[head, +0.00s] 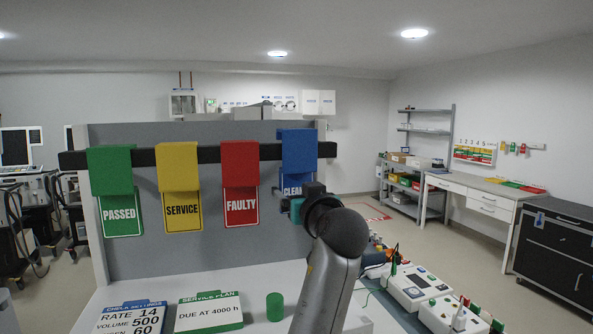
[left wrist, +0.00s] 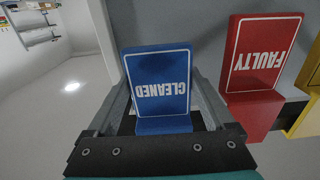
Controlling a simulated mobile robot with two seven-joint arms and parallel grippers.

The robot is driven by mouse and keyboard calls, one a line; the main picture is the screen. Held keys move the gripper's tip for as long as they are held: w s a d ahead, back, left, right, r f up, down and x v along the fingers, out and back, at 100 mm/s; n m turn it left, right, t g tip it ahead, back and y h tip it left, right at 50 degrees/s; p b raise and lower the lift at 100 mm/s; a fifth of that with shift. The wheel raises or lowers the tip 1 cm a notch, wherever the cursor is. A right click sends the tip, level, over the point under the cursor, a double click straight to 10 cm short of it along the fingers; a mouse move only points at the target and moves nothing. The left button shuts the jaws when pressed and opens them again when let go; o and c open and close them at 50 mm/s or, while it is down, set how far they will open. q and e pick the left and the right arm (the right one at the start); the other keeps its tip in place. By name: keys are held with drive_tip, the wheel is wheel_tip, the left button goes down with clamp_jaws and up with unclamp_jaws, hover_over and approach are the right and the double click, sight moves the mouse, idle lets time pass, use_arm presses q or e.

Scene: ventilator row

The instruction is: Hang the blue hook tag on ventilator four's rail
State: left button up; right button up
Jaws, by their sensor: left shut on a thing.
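The blue hook tag (head: 297,147), lettered CLEANED, hangs with its top over the right part of a black rail (head: 214,152) on a grey board. My left gripper (head: 296,193) is at the tag's lower part and hides some of it. In the left wrist view the blue tag (left wrist: 158,85) lies between the two fingers, which are shut on its sides. Ventilators with screens (head: 14,148) stand at the far left; I cannot tell which is ventilator four. My right gripper is not in view.
Green (head: 111,170), yellow (head: 177,167) and red (head: 240,165) tags hang left of the blue one; the red is closest. Below are a settings card (head: 133,318), a service plan card (head: 209,312) and a green cylinder (head: 275,306). Devices (head: 416,287) stand at right.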

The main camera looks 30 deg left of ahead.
use_arm(q)
drive_tip(key=v, duration=0.8)
idle(0.7)
drive_tip(key=shift+s, duration=0.15)
